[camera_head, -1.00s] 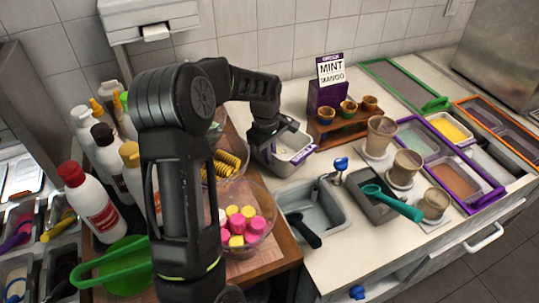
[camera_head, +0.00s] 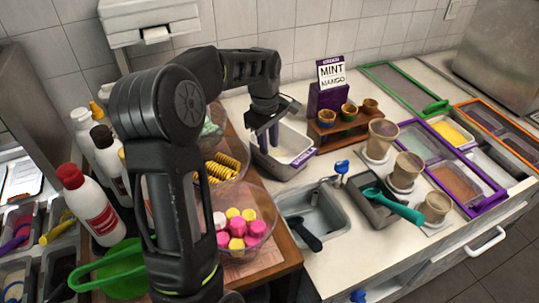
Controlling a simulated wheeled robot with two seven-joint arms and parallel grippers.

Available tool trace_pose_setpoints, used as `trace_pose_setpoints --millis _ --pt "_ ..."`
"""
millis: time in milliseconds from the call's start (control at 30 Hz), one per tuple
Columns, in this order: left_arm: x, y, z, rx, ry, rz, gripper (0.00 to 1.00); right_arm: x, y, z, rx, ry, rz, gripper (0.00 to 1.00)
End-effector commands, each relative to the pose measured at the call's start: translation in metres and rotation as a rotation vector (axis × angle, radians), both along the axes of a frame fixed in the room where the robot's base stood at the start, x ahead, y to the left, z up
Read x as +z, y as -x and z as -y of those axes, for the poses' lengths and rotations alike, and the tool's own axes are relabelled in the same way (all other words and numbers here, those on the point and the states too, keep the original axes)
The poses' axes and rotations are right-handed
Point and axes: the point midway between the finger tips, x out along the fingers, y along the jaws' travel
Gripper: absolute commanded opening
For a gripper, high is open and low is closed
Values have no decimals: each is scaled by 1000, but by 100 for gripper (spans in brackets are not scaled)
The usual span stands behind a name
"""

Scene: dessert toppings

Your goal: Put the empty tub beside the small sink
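The empty tub (camera_head: 298,137), a pale grey rectangular container with a purple label on its right front edge, stands on the white counter left of the wooden cup stand. My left gripper (camera_head: 268,147) is above the tub's left side, pointing down. Its two fingers show slightly apart, with nothing visibly held; their tips overlap the tub's left wall in the picture. The small sink (camera_head: 325,212) is set in the counter in front of the tub, with a black-handled tool in it. My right gripper is not in view.
A grey bin (camera_head: 373,209) with a teal scoop stands right of the sink, near several cups. Glass bowls of toppings, including pink and yellow sweets (camera_head: 238,232), stand left of the tub. A blue-topped tap (camera_head: 341,168) stands behind the sink.

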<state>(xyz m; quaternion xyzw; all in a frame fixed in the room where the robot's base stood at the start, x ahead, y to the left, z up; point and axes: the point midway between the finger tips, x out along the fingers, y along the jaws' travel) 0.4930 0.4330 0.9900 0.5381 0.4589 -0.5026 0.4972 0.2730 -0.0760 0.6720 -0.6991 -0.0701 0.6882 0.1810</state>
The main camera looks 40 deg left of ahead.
Motion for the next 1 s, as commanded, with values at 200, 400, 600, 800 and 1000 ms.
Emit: trace_pose_setpoints --millis 200,400,600,800,1000 --pt "41 2 0 -1 0 3 25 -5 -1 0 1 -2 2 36" --pt "55 4 0 -1 1 0 25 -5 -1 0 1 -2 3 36" --pt "56 4 0 -1 1 0 25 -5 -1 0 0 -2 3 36" --pt "55 4 0 -1 1 0 25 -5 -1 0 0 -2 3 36" --pt "55 4 0 -1 1 0 25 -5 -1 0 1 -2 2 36"
